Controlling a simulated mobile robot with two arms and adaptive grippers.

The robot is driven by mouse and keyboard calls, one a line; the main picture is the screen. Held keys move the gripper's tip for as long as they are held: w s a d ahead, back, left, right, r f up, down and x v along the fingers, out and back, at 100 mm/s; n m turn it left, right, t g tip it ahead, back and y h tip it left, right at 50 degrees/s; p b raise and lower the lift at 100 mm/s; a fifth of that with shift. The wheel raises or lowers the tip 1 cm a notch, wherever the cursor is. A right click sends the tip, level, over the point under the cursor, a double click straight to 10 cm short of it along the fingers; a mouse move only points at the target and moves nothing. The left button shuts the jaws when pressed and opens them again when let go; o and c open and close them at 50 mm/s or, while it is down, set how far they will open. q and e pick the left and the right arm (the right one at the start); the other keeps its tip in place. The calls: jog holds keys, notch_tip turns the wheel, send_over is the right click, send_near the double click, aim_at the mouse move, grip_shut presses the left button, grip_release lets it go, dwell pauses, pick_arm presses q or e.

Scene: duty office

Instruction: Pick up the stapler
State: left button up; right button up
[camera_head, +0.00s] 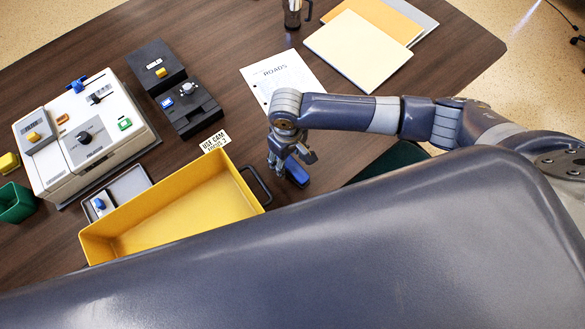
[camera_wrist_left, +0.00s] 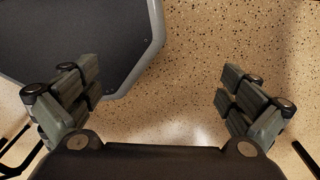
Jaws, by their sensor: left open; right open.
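A blue stapler (camera_head: 297,173) lies on the dark wooden table (camera_head: 228,72), just right of the yellow tray. Only part of it shows; my right gripper (camera_head: 289,163) hides the rest. The right gripper points down directly over it with its fingers apart. Whether the fingers touch the stapler cannot be told. My left gripper (camera_wrist_left: 160,100) is open and empty in the left wrist view, over speckled floor. It does not show in the head view.
A yellow tray (camera_head: 231,183) with a dark handle stands left of the stapler. A white control box (camera_head: 75,165), black devices (camera_head: 190,105), a paper sheet (camera_head: 283,78), folders (camera_head: 358,50) and a metal mug (camera_head: 292,14) are on the table. My dark body covers the front.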

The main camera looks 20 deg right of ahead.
notch_tip(320, 180, down, 2)
jog(key=shift+f, duration=0.25)
jog(key=shift+c, duration=1.1)
grip_shut()
pick_arm(q)
jog(key=shift+w+a+r, duration=0.25)
jog(key=shift+w, duration=0.25)
